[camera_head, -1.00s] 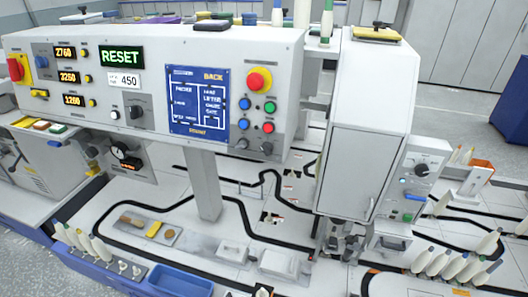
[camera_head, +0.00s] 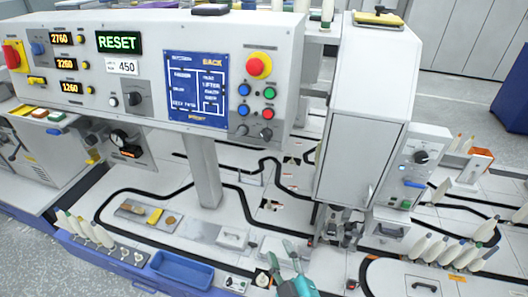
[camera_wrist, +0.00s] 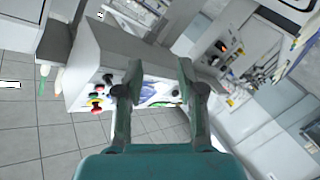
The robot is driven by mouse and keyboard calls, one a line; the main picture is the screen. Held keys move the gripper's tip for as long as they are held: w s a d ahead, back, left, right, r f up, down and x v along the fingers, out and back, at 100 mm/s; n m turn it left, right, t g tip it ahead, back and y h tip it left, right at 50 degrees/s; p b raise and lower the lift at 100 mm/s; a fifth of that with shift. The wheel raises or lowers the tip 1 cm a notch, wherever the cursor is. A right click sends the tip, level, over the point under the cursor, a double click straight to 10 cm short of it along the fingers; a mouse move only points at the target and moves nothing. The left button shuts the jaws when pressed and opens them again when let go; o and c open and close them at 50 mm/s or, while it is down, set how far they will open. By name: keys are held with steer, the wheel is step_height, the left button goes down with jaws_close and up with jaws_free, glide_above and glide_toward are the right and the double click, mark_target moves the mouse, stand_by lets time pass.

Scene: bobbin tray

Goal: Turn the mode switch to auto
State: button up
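A grey control box (camera_head: 225,30) carries several knobs; no readable label marks one as the mode switch. A large black rotary knob (camera_head: 134,98) sits below the green RESET display. Two smaller dark knobs, left (camera_head: 242,130) and right (camera_head: 265,133), sit under the coloured buttons. Another black knob (camera_head: 421,157) is on the small box at right. My gripper (camera_head: 281,252) is at the bottom centre of the head view, low and apart from the panel. In the wrist view my gripper (camera_wrist: 160,68) has its teal fingers spread, with nothing held between them.
A red emergency button on yellow (camera_head: 259,65) and a blue screen (camera_head: 197,88) share the panel. A grey cabinet (camera_head: 358,160) stands to its right. White bobbins (camera_head: 90,230) and a blue tray (camera_head: 181,270) lie at the lower left. The wrist view shows coloured buttons (camera_wrist: 97,100) left of the fingers.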

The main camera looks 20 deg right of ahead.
steer(key=w+r+h, duration=0.2)
steer(key=w+r, duration=0.5)
steer(key=r, duration=0.2)
steer(key=m+h, duration=0.3)
steer(key=h, duration=0.1)
glide_toward(264, 138)
steer(key=x, duration=0.9)
steer(key=shift+w+d, duration=0.1)
steer(key=shift+w, duration=0.15)
jaws_close()
